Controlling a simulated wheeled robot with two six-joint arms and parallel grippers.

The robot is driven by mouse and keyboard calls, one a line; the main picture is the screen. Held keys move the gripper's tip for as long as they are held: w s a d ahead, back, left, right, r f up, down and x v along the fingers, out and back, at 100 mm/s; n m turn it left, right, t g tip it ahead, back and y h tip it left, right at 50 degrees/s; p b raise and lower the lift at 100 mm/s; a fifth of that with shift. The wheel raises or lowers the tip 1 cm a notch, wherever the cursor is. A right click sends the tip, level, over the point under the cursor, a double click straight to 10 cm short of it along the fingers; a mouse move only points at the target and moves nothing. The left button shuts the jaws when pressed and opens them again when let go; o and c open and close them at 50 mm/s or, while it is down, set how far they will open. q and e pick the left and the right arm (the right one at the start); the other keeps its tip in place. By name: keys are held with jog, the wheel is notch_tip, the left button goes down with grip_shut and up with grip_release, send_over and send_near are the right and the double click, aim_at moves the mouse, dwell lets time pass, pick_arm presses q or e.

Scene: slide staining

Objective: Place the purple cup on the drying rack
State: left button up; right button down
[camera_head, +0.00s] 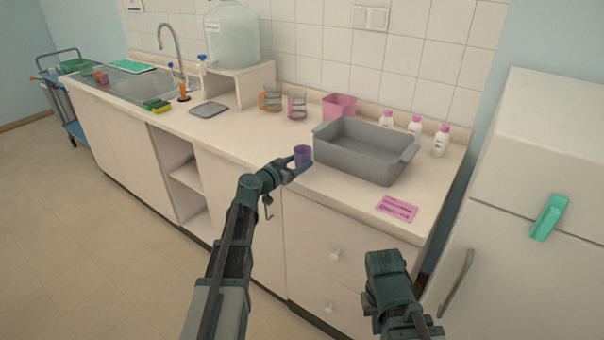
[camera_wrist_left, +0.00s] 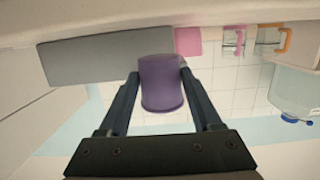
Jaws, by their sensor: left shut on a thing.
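The purple cup (camera_head: 303,156) is at the front edge of the counter, left of the grey basin, in the head view. My left gripper (camera_head: 292,166) is shut on it. In the left wrist view the cup (camera_wrist_left: 161,84) sits between the two fingers of my left gripper (camera_wrist_left: 160,90). I cannot tell whether the cup touches the counter. My right gripper (camera_head: 386,270) is low in front of the drawers, away from the counter; its fingers cannot be made out. The green drying rack (camera_head: 128,66) appears to be the mat-like piece at the far left by the sink.
A grey basin (camera_head: 366,150) stands right of the cup. Glass beakers (camera_head: 297,106), a pink container (camera_head: 339,105) and white bottles (camera_head: 440,141) stand behind. A grey flat plate (camera_head: 209,109), a sponge (camera_head: 157,106) and the sink (camera_head: 143,88) lie to the left. Front counter space is clear between.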

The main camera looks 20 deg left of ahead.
aim_at(302, 180)
pick_arm(q)
jog(key=shift+d, duration=0.45)
notch_tip(302, 180, down, 4)
jog(key=b, duration=0.3)
jog(key=shift+d+r+b, duration=0.15)
jog(key=shift+r+b, duration=0.05)
jog(key=shift+b, duration=0.1)
jog(key=shift+f, duration=0.1)
jog(key=shift+f, duration=0.15)
jog(key=o, duration=1.3)
jog(key=shift+r, duration=0.2)
jog(key=shift+s+r, duration=0.15)
jog(key=shift+s, duration=0.05)
jog(key=p+v, duration=0.1)
jog(key=v, duration=1)
jog(key=shift+s+p, duration=0.35)
jog(key=shift+p, duration=0.05)
